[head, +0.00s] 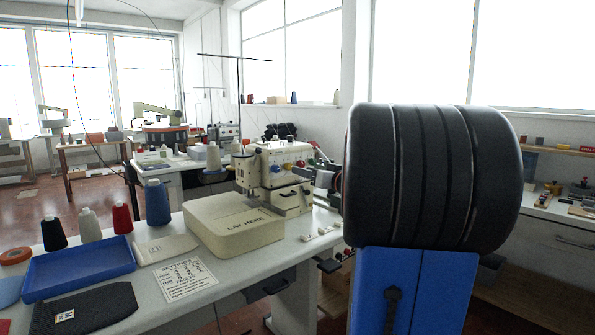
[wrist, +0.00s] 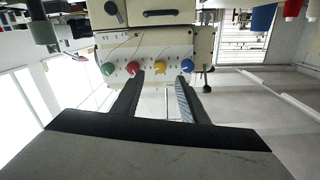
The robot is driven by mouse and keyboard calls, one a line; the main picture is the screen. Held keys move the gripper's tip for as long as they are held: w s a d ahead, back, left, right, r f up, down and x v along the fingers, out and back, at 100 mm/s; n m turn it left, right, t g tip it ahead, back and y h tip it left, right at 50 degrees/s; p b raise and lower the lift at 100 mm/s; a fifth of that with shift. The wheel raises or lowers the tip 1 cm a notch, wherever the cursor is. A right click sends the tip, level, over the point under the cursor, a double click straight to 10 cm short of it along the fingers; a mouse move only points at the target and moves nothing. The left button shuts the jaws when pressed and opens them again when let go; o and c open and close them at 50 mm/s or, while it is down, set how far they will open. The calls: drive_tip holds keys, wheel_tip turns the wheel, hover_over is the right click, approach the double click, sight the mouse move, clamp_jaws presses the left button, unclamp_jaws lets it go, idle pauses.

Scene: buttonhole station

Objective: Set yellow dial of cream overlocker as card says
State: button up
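The cream overlocker (head: 270,165) stands on the white table in the head view. Its front also shows, upside down, in the wrist view (wrist: 148,45). In the wrist view its dials are green (wrist: 107,68), red (wrist: 132,67), yellow (wrist: 159,66) and blue (wrist: 187,65) from left to right. The yellow dial also shows in the head view (head: 288,166). My gripper (wrist: 158,80) is open and empty, its fingers pointing at the dial row, apart from the yellow dial. The settings card (head: 184,279) lies on the table; its values are too small to read.
A cream "LAY HERE" platform (head: 232,224) adjoins the overlocker. A blue tray (head: 78,267), thread cones (head: 157,203) and a dark ribbed mat (head: 85,308) occupy the table's left. My arm blocks the right of the head view.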

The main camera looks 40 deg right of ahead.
drive_tip(key=s, duration=1)
drive_tip(key=shift+a, duration=0.2)
